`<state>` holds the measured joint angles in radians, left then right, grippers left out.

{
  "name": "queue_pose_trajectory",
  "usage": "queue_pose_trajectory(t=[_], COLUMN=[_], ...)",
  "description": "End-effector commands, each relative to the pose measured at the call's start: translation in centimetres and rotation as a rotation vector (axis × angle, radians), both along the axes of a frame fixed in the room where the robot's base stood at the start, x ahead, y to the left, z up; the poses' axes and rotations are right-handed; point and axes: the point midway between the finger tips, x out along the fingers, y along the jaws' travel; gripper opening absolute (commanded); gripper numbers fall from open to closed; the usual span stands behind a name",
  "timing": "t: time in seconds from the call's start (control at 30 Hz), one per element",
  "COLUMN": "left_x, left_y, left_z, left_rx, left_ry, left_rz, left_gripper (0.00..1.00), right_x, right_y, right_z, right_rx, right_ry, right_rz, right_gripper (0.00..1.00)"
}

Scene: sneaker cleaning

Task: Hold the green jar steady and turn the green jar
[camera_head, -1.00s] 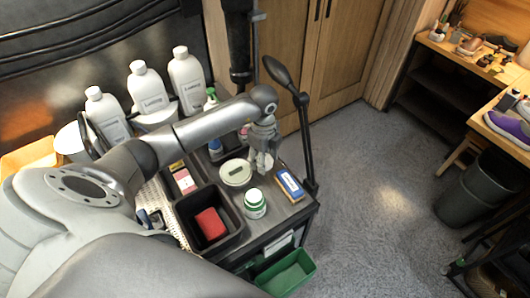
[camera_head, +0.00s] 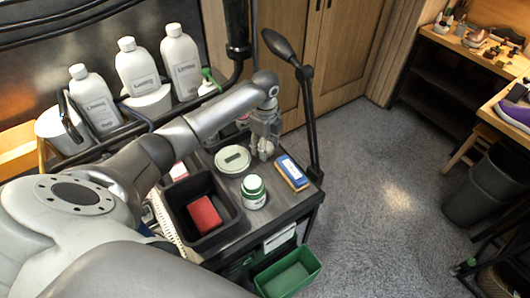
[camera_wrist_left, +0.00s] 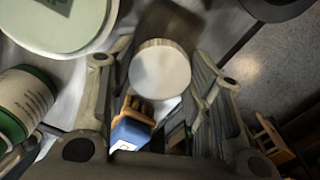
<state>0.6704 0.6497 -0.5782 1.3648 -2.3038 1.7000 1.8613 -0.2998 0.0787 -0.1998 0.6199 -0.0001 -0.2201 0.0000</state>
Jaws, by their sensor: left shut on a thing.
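The green jar (camera_head: 254,192), a white jar with a green label and a white lid, stands upright on the dark cart top. It also shows at the left edge of the left wrist view (camera_wrist_left: 24,103), apart from the fingers. My left gripper (camera_head: 264,145) points down behind the jar, between the round pale tub and the blue brush. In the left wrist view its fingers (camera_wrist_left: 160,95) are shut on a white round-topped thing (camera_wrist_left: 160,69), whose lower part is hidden. My right gripper is not in view.
A pale round tub (camera_head: 232,160) and a blue brush (camera_head: 292,172) flank the gripper. A black bin (camera_head: 193,187) holds a red block (camera_head: 204,214). White bottles (camera_head: 183,64) stand at the back left. A thin black lamp post (camera_head: 308,120) rises right of the gripper.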

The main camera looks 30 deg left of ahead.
Motion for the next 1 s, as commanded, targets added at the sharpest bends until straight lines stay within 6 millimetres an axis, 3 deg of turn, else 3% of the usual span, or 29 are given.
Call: queue_pose_trajectory(t=[0.03,0.1,0.53,0.57,0.6,1.0], left_x=[0.01,0.02,0.0,0.02,0.01,0.01], left_y=[-0.03,0.01,0.05,0.05,0.04,0.04], left_z=[-1.26,-1.67,-2.0,-1.91,-1.87,-1.37], left_rx=[-0.001,0.0,0.001,0.001,0.001,0.001], left_ry=[0.0,-0.001,-0.001,-0.001,-0.001,-0.001], left_rz=[0.0,0.001,0.001,0.001,0.001,0.0], left_gripper=[0.18,0.18,0.18,0.49,0.54,0.56], right_x=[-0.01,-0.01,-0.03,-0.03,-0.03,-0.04], right_y=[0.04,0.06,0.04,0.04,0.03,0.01], right_z=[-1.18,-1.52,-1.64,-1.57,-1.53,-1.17], right_rx=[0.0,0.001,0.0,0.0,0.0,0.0], right_ry=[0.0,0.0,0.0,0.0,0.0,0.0], right_rz=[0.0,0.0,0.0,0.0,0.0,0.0], right_gripper=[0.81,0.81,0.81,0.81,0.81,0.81])
